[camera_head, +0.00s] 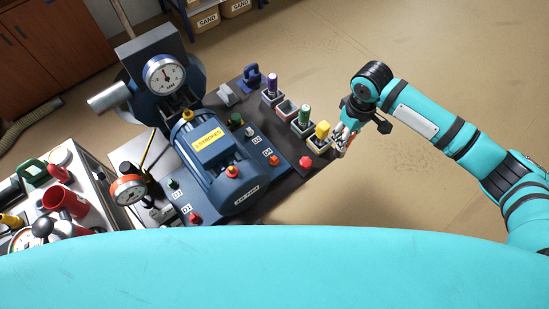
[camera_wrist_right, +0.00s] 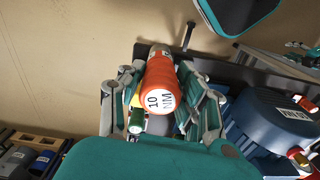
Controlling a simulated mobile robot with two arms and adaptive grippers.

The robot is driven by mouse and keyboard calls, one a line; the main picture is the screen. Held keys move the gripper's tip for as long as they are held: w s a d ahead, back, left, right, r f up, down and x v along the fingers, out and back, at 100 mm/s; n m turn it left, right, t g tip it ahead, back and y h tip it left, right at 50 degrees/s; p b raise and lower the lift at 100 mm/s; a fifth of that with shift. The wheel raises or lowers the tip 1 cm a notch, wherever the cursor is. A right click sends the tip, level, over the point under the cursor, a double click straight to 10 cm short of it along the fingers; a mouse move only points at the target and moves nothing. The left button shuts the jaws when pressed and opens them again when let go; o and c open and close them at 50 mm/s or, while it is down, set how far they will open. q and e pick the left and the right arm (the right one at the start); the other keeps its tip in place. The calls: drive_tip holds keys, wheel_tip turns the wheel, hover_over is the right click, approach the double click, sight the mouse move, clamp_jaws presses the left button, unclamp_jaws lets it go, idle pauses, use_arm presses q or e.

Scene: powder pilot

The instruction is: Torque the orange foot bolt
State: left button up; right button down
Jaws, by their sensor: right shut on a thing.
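My right gripper (camera_head: 345,138) is at the right end of the dark bench, beside a holder with a yellow-handled tool. In the right wrist view its fingers (camera_wrist_right: 162,105) are shut around an orange torque tool (camera_wrist_right: 160,92) marked 10 NM. The orange foot bolt (camera_head: 274,160) is on the right foot of the blue motor (camera_head: 212,150), left of the gripper and apart from it. Other foot bolts are green (camera_head: 174,184), white (camera_head: 250,131) and red (camera_head: 195,218). My left gripper is not in view.
Holders with a yellow tool (camera_head: 322,129), a green tool (camera_head: 304,114) and a purple tool (camera_head: 272,83) line the bench's right edge. A red knob (camera_head: 306,162) sits near the front. A cluttered cart (camera_head: 88,180) stands left. Open floor lies right.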

drive_tip(key=w+a+f, duration=0.1)
drive_tip(key=a, duration=0.8)
drive_tip(key=a+f+m+b, duration=0.1)
drive_tip(key=a, duration=0.9)
drive_tip(key=shift+w+a+f+m, duration=0.2)
drive_tip(key=shift+w+f+m, duration=0.1)
drive_tip(key=shift+w, duration=0.1)
drive_tip(key=shift+a, duration=0.1)
wheel_tip(320, 180, down, 3)
drive_tip(key=shift+f+b, duration=0.1)
drive_tip(key=shift+b, duration=0.4)
drive_tip(key=shift+p, duration=0.45)
